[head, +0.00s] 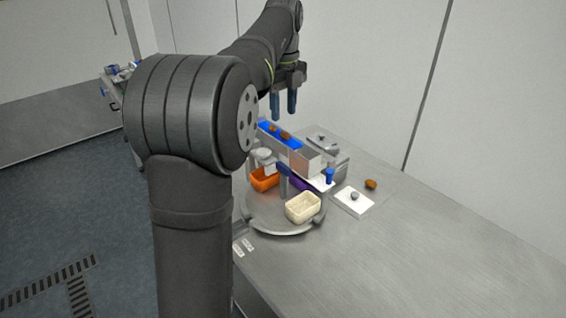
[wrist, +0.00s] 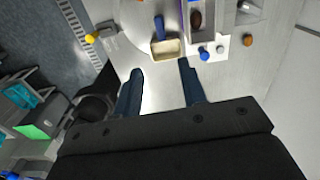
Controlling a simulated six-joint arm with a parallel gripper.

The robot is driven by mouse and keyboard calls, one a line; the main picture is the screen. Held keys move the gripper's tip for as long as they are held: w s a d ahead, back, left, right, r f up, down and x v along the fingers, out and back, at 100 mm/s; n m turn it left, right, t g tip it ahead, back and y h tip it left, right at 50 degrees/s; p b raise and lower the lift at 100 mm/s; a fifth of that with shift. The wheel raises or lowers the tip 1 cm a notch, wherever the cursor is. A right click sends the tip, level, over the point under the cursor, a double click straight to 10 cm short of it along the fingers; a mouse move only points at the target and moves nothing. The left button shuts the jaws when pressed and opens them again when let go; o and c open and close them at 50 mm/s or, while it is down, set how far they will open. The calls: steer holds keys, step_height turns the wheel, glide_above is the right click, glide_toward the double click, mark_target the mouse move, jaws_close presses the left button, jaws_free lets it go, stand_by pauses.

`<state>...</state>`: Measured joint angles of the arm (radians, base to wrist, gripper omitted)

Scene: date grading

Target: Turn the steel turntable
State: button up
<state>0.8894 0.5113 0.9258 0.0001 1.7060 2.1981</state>
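The steel turntable (head: 262,220) is a round grey disc on the steel table. It carries an orange bin (head: 264,180), a cream bin (head: 303,208) and, partly hidden, a purple bin (head: 300,184). In the wrist view the turntable (wrist: 128,38) is at the top, cut off by the frame, with the cream bin (wrist: 166,49) near its edge. My gripper (head: 284,107) is in the air above and behind the turntable in the head view. In the wrist view its two blue fingers (wrist: 159,72) are wide apart with nothing between them.
A blue belt (head: 280,136) with brown dates stands behind the turntable. A white plate (head: 353,201) with a grey piece lies to the right, with a date (head: 371,184) beside it. The steel table (head: 430,245) is clear at right front.

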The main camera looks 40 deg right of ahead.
mark_target(283, 165)
step_height(283, 165, down, 17)
steer(key=shift+f, duration=0.1)
stand_by(0.3)
steer(key=shift+c, duration=0.5)
